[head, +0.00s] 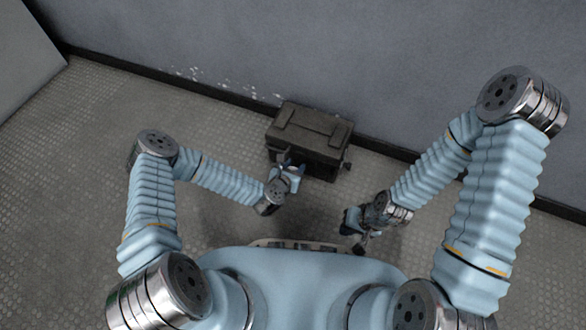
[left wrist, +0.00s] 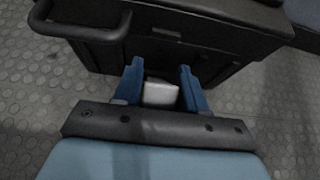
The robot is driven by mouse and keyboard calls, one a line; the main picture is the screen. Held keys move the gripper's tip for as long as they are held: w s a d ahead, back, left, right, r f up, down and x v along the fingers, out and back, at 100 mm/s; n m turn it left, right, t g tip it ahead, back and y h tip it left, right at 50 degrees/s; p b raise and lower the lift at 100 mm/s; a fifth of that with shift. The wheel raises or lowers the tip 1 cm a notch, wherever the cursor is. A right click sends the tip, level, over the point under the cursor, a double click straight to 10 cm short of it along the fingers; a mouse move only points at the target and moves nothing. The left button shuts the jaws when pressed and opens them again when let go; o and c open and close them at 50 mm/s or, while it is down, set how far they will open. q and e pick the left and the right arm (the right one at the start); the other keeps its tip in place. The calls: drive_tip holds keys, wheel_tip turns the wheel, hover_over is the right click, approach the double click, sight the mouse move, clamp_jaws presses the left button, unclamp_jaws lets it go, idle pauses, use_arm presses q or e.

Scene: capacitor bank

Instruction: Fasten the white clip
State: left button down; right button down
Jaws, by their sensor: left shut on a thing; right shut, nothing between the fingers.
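A dark case (head: 310,132) stands on the floor against the wall, its lid looking closed. Its front also fills the top of the left wrist view (left wrist: 215,50). The white clip (left wrist: 160,93) is a small pale block low on the case's front, between the blue fingers of my left gripper (left wrist: 160,74). In the head view my left gripper (head: 289,167) is at the case's front left, shut on the clip; the clip is hard to make out there. Whether the clip is latched cannot be told. My right gripper (head: 360,243) is shut and empty, away from the case.
A dark handle (left wrist: 85,32) sticks out from the case at the upper left of the left wrist view. The grey wall (head: 400,65) stands right behind the case. The studded floor (head: 90,120) is clear to the left.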

use_arm(q)
drive_tip(key=shift+w+d+r, duration=0.1)
drive_tip(key=shift+w+r, duration=0.15)
drive_tip(key=shift+w, duration=0.05)
drive_tip(key=c, duration=0.7)
unclamp_jaws()
drive_tip(key=shift+f, duration=0.1)
drive_tip(key=shift+s, duration=0.1)
drive_tip(key=p+v, duration=0.2)
drive_tip(key=v, duration=1.1)
drive_tip(key=shift+s, duration=0.35)
